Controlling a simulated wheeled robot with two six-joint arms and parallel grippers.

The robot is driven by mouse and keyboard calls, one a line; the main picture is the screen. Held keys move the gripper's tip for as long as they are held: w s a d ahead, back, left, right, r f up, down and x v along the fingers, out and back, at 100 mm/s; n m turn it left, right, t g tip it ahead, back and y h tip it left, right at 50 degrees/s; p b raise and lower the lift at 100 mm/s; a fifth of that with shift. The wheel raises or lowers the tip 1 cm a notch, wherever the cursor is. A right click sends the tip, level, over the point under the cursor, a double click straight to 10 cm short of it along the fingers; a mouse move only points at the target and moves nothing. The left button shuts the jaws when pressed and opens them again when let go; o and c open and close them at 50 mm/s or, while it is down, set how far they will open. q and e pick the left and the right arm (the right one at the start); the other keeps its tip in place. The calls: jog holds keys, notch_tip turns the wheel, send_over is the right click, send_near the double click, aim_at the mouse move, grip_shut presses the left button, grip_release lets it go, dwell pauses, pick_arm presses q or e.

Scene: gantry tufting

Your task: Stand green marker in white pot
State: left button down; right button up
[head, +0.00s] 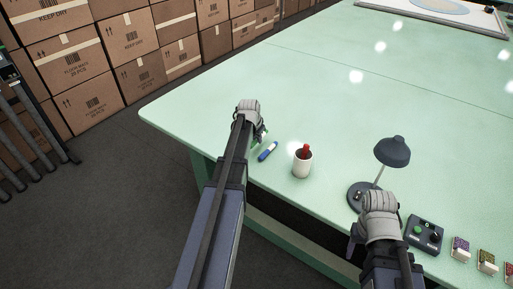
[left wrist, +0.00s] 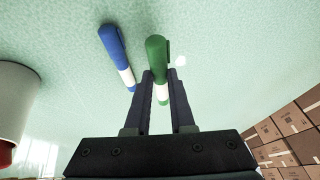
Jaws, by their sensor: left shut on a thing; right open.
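The green marker (left wrist: 157,60) is between the fingers of my left gripper (left wrist: 160,80), which is shut on it, in the left wrist view. In the head view my left gripper (head: 262,133) is over the table's near left part, and only a bit of green shows beside it. The white pot (head: 302,165) stands upright to the right of that gripper with a red marker (head: 305,151) in it. The pot also shows at the left edge of the left wrist view (left wrist: 14,100). My right gripper (head: 356,243) is open near the table's front edge; its fingers are partly hidden.
A blue marker (head: 268,151) lies on the green table (head: 300,90) between my left gripper and the pot. A desk lamp (head: 392,152), a button box (head: 425,235) and small containers (head: 461,248) stand to the right. Stacked cartons (head: 135,40) are beyond the table. The table's middle is clear.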

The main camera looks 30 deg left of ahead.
aim_at(256, 142)
pick_arm(q)
jog(key=shift+f+b, duration=1.75)
jog(key=shift+f, duration=0.1)
jog(key=shift+f, duration=0.15)
jog(key=c, duration=0.8)
grip_release()
jog(key=shift+s, duration=0.1)
jog(key=shift+o, duration=0.2)
jog(key=shift+d+r+p, duration=0.15)
jog(key=shift+r+p, duration=0.2)
jog(key=shift+r, duration=0.15)
jog(key=p+v, duration=1)
jog(key=v, duration=0.1)
jog(key=shift+s+r, duration=0.15)
